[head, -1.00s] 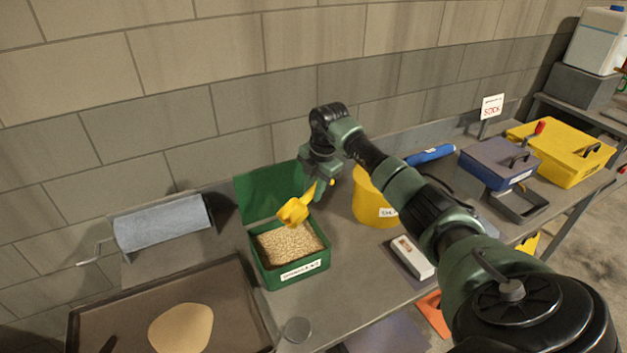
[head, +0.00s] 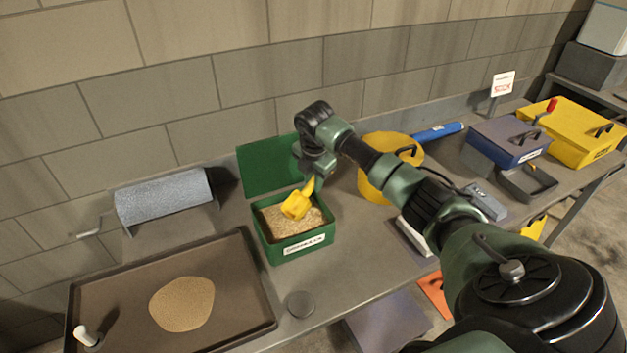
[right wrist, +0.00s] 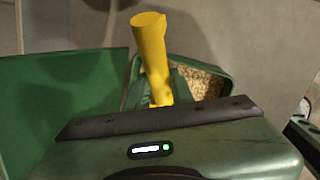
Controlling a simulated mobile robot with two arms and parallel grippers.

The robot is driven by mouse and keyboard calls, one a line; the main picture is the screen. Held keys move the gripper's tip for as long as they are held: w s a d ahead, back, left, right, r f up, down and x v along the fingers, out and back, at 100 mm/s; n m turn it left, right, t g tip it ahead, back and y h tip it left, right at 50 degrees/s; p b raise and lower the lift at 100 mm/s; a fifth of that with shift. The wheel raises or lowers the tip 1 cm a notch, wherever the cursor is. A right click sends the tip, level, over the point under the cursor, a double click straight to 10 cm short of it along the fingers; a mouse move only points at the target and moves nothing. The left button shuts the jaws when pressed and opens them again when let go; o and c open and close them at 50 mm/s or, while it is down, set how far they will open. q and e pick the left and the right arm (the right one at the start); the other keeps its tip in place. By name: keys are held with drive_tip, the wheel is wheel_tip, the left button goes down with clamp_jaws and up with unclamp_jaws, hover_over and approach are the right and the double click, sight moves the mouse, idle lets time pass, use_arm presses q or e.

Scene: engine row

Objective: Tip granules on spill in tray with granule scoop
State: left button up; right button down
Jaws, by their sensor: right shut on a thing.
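The yellow granule scoop (head: 296,205) is in my right gripper (head: 312,184), which is shut on its handle. The scoop's bowl is down at the granules in the open green granule box (head: 300,246). In the right wrist view the yellow handle (right wrist: 152,55) stands up from the gripper, and granules (right wrist: 203,82) show beyond it; the bowl is hidden there. The dark tray (head: 110,283) lies at the left front with a flat tan spill (head: 182,304) in its middle. My left gripper is not in view.
A yellow bucket (head: 376,180) stands right of the box, with blue (head: 508,142) and yellow (head: 565,135) cases further right.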

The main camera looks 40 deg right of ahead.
drive_tip(key=shift+f+b, duration=0.3)
drive_tip(key=shift+f, duration=0.05)
drive_tip(key=shift+r, duration=0.15)
idle(0.3)
drive_tip(key=shift+w+d+p+v, duration=0.2)
drive_tip(key=shift+p+v, duration=0.6)
drive_tip(key=shift+v, duration=0.3)
drive_tip(key=shift+w+d+p+v, duration=0.1)
drive_tip(key=shift+w+p+v, duration=0.15)
drive_tip(key=shift+p+v, duration=0.75)
drive_tip(key=shift+w+d+p+v, duration=0.2)
drive_tip(key=shift+p+v, duration=0.4)
drive_tip(key=shift+v, duration=0.65)
drive_tip(key=shift+r, duration=0.15)
